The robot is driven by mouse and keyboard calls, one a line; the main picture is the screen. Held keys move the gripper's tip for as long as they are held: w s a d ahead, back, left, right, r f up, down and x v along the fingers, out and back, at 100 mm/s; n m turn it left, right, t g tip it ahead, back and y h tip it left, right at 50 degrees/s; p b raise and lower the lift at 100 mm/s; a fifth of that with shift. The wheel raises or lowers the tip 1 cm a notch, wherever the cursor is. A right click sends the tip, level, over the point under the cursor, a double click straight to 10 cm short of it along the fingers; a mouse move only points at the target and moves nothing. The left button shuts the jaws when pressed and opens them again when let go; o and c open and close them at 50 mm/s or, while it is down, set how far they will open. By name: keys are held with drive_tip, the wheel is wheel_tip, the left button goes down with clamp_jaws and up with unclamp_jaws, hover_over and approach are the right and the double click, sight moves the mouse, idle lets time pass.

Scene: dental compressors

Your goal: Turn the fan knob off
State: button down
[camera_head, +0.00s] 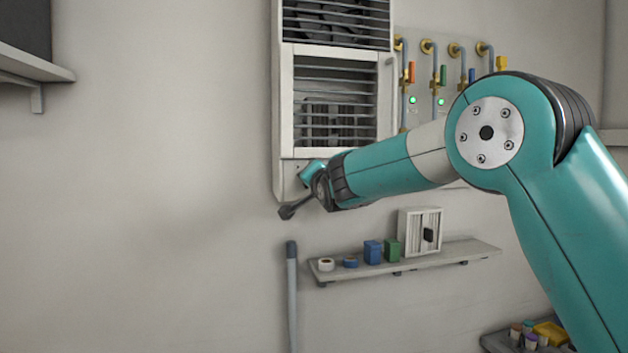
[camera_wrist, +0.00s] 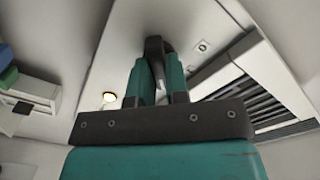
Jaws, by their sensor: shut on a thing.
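The fan unit (camera_head: 284,110) is a pale wall box with dark louvres, in the upper middle of the head view. Its pale lower panel and louvres (camera_wrist: 285,95) also show at the right of the wrist view. My gripper (camera_wrist: 158,77) has its two teal fingers closed around a dark knob (camera_wrist: 154,46) on the pale panel. In the head view my gripper (camera_head: 308,173) is at the lower front of the fan unit, and the wrist hides the knob there. The knob's pointing direction cannot be read clearly.
A wall shelf (camera_head: 440,256) below holds tape rolls, a blue box (camera_head: 372,252), a green box (camera_head: 391,250) and a white cabinet (camera_head: 418,231). Pipes with coloured valve handles (camera_head: 443,75) are right of the fan unit.

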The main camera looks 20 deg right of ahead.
drive_tip(key=shift+f+b, duration=0.1)
drive_tip(key=shift+b, duration=0.25)
drive_tip(key=n+b, duration=0.3)
drive_tip(key=n, duration=0.3)
drive_tip(key=n+b, duration=0.3)
drive_tip(key=n, duration=0.3)
drive_tip(key=n+b, duration=0.3)
drive_tip(key=n, duration=0.2)
drive_tip(key=shift+a+n+b, duration=0.3)
drive_tip(key=shift+n+b, duration=0.05)
drive_tip(key=shift+n, duration=0.05)
idle(0.3)
drive_tip(key=c, duration=1.1)
unclamp_jaws()
